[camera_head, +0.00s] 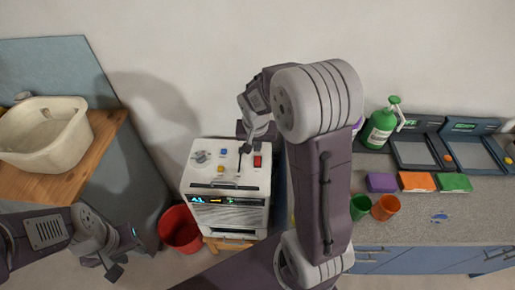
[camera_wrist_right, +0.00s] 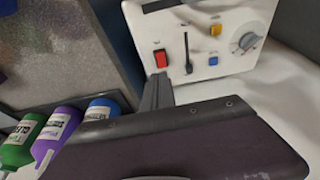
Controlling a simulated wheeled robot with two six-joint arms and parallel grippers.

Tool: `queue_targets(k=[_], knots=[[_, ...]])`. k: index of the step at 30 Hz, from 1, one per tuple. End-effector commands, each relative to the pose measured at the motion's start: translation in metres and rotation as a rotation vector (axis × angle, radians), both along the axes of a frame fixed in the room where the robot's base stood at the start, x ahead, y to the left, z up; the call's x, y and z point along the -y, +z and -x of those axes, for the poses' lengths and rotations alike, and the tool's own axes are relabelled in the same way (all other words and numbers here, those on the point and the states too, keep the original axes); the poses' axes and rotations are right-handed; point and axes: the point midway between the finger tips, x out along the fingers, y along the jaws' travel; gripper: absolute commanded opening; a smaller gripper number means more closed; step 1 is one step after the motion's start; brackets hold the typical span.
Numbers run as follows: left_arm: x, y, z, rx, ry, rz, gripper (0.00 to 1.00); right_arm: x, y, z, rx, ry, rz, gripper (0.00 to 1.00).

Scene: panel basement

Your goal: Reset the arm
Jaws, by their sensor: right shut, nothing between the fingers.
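My right arm rises in the middle of the head view and bends left at its top. Its gripper (camera_head: 245,134) is shut and empty, above the back right of a white control box (camera_head: 200,175). In the right wrist view the shut fingers (camera_wrist_right: 157,92) show in front of the box's red switch (camera_wrist_right: 161,58); I cannot tell whether they touch the box. My left gripper (camera_head: 128,258) is low at the left of the head view, left of a red bin (camera_head: 181,229). Its fingers are too unclear to tell open from shut, and I see nothing held.
A beige tub (camera_head: 45,135) stands on a wooden shelf at the left. At the right, a grey counter (camera_head: 440,217) holds a green pump bottle (camera_head: 380,127), trays, coloured sponges (camera_head: 417,181) and cups (camera_head: 385,207). Several bottles (camera_wrist_right: 55,130) show in the wrist view.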

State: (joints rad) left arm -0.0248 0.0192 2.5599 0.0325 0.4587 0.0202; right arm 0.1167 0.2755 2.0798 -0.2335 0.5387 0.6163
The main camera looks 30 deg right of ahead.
Motion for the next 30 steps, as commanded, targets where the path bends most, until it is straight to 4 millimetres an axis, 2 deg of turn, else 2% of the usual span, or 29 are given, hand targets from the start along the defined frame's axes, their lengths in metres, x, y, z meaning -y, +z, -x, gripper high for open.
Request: queue_targets(k=[17, 19, 20, 24, 27, 28, 30], knots=[[0.000, 0.000, 0.000, 0.000, 0.000, 0.000, 0.36, -0.001, 0.004, 0.002, 0.000, 0.001, 0.000, 0.00], [0.000, 0.000, 0.000, 0.000, 0.000, 0.000, 0.36, -0.010, 0.013, -0.002, 0.023, 0.026, 0.002, 0.00], [0.000, 0.000, 0.000, 0.000, 0.000, 0.000, 0.36, -0.020, 0.016, 0.006, 0.023, 0.044, -0.001, 0.00], [0.000, 0.000, 0.000, 0.000, 0.000, 0.000, 0.36, -0.064, -0.004, 0.084, -0.074, 0.202, -0.059, 0.00], [0.000, 0.000, 0.000, 0.000, 0.000, 0.000, 0.36, -0.078, -0.023, 0.133, -0.151, 0.366, -0.084, 0.00], [0.000, 0.000, 0.000, 0.000, 0.000, 0.000, 0.36, -0.080, -0.028, 0.142, -0.167, 0.407, -0.088, 0.00], [0.000, 0.000, 0.000, 0.000, 0.000, 0.000, 0.36, -0.082, -0.030, 0.144, -0.172, 0.482, -0.083, 0.00]])
